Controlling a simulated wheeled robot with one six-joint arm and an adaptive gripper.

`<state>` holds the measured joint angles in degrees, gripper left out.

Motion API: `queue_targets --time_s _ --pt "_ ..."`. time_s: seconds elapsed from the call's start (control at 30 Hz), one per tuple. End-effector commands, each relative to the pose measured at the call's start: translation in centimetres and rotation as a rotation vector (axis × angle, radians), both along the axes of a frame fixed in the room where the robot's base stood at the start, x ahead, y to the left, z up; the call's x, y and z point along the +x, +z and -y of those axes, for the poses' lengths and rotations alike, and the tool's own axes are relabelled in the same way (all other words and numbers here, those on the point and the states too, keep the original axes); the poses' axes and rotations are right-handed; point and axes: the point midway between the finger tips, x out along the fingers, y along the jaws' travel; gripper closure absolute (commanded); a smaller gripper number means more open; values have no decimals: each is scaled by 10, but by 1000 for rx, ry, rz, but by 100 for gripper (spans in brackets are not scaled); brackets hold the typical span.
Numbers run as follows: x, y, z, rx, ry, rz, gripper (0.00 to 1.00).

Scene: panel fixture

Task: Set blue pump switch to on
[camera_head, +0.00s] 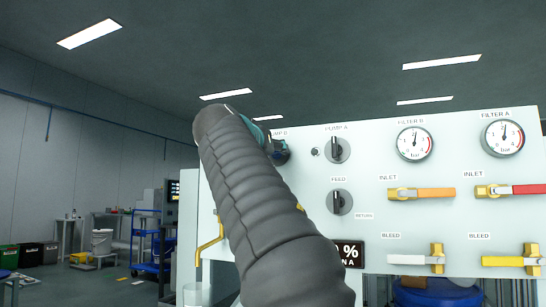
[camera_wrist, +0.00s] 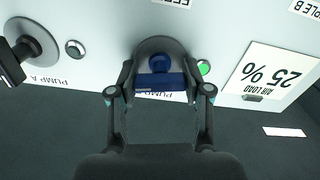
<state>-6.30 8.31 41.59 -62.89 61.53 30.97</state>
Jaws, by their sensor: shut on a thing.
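The blue pump switch (camera_wrist: 159,82) is a blue bar handle on a round dark grey plate on the white panel, above an upside-down label that my gripper partly covers. In the wrist view its bar lies crosswise. My gripper (camera_wrist: 160,78) has one finger at each end of the bar and is shut on it. A small green lamp (camera_wrist: 203,67) glows right of the switch in the wrist view. In the head view my gripper (camera_head: 278,150) is at the panel by a partly covered pump label, and my arm and gripper mostly hide the switch there.
The black pump A knob (camera_head: 338,150) with a dark lamp (camera_head: 315,152) is close by on the right; a feed knob (camera_head: 340,202) is below. Inlet and bleed valve handles and two gauges fill the panel's right side. A display reading 25 % (camera_wrist: 270,75) shows in the wrist view.

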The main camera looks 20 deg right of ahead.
Motion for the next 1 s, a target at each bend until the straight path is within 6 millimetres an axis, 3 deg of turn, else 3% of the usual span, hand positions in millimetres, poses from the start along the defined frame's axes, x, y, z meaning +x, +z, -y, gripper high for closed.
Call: queue_targets --time_s 0.4,0.97,1.0 --pt "1 -2 0 140 0 137 86" --pt "0 -1 0 161 1 159 86" --pt "0 -1 0 161 1 159 46"
